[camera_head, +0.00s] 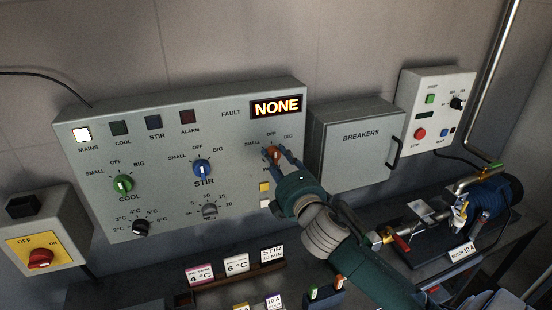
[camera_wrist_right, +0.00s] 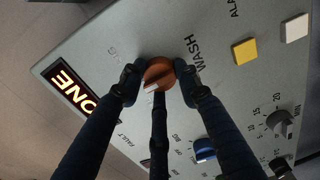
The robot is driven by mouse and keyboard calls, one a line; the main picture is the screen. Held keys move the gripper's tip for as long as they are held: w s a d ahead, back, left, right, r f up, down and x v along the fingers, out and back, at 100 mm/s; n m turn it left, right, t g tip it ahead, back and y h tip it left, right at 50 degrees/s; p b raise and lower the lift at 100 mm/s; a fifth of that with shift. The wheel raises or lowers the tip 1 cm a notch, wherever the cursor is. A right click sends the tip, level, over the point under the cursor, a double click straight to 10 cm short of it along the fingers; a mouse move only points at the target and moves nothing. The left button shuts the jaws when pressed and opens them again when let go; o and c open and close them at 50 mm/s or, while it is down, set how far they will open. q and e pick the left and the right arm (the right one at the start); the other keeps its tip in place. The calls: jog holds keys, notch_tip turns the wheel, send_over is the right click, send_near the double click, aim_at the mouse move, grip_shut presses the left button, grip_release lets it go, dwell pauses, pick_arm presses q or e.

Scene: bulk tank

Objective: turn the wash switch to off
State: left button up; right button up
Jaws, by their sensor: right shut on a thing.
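The wash switch (camera_head: 273,152) is an orange knob on the grey control panel, right of the blue stir knob, with SMALL, OFF and BIG labels around it. In the right wrist view the knob (camera_wrist_right: 158,72) sits between my fingertips. Its white mark faces the lower left of that view; I cannot tell exactly which label it points at. My right gripper (camera_head: 276,157) is shut on the knob, with fingers on both sides, and partly hides it in the head view. My left gripper is not in view.
The blue stir knob (camera_head: 202,170), green cool knob (camera_head: 122,184) and grey dial (camera_head: 210,211) are on the same panel. The display (camera_head: 277,107) reads NONE. A breakers box (camera_head: 352,150) stands close to the right of the panel. Pipework and a blue motor (camera_head: 490,198) are farther right.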

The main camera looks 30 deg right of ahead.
jog(key=shift+d+f, duration=0.1)
jog(key=o, duration=1.1)
jog(key=shift+s, duration=0.2)
jog(key=v, duration=1.1)
jog(key=shift+s, duration=0.3)
